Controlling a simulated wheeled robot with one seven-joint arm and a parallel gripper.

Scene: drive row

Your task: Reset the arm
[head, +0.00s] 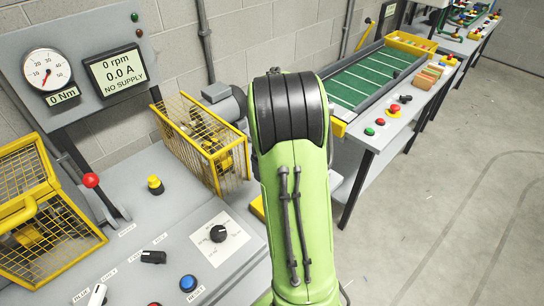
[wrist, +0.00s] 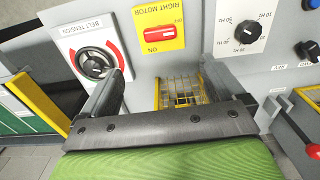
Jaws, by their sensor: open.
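My green arm rises through the middle of the head view, its dark-banded joint at the top. It hides part of the bench behind it. My gripper does not show in the head view. In the wrist view my gripper (wrist: 163,70) is open, its two dark fingers wide apart with nothing between them that it holds. Beyond the fingers is a grey control panel seen upside down. It carries a red right motor switch (wrist: 160,37), a belt tension knob (wrist: 95,63) on the left and a black Hz knob (wrist: 248,31) on the right.
In the head view, a grey bench carries yellow cages (head: 40,215), a red-knobbed lever (head: 91,181), a black dial (head: 218,233) and a blue reset button (head: 188,282). A green conveyor (head: 370,77) stands behind on the right. The floor (head: 480,200) at right is clear.

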